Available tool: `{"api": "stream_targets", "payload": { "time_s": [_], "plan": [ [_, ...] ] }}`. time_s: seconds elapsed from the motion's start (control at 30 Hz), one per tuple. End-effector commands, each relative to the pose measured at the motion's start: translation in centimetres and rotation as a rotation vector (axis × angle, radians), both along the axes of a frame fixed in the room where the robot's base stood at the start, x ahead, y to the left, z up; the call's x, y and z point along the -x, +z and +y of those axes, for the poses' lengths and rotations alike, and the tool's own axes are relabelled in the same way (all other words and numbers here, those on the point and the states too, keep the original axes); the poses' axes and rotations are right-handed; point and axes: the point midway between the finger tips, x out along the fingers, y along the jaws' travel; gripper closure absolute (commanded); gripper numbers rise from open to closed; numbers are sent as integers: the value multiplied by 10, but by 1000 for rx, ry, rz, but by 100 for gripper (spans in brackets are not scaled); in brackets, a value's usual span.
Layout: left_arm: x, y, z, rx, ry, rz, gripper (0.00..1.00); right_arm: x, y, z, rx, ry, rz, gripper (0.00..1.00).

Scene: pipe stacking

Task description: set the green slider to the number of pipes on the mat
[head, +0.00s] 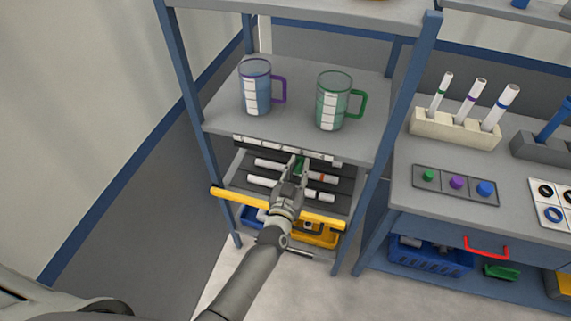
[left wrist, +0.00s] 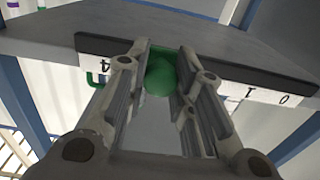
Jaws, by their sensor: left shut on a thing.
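The green slider (head: 299,166) sits on a dark rail with white number labels (head: 262,144) under the front edge of the shelf board. In the left wrist view, its round green knob (left wrist: 160,76) lies between my left gripper's fingers (left wrist: 162,82), which are shut on it. The labels 4, 1 and 0 show upside down there; the fingers hide the middle of the scale. In the head view my left gripper (head: 296,170) covers part of the rail. Several white pipes (head: 264,181) lie in rows on a dark surface (head: 345,187) below, partly hidden by my gripper. My right gripper is out of view.
A purple-handled jug (head: 256,88) and a green-handled jug (head: 331,102) stand on the shelf board above. A yellow bar (head: 232,195) crosses the shelf front below the pipes. A workbench (head: 400,180) with racks and buttons stands at right.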

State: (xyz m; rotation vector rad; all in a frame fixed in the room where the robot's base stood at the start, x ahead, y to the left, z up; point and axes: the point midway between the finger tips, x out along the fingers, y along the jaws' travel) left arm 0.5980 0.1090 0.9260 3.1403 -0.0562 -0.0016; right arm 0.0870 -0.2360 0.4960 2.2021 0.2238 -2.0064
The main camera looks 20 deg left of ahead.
Motion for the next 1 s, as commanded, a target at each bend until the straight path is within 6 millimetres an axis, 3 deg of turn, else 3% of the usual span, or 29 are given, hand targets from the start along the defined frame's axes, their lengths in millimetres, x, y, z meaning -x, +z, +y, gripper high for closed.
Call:
{"api": "stream_targets", "payload": {
  "time_s": [0.27,0.3,0.47,0.8,1.0],
  "plan": [
    [0,0,0,-5,2,-1,100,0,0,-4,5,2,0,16],
    [0,0,0,-4,2,0,73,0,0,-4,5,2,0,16],
    [0,0,0,-4,2,0,54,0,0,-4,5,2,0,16],
    [2,0,0,-4,1,0,54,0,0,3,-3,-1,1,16],
    [24,-1,1,-2,1,2,54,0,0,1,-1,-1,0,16]
  ]
}}
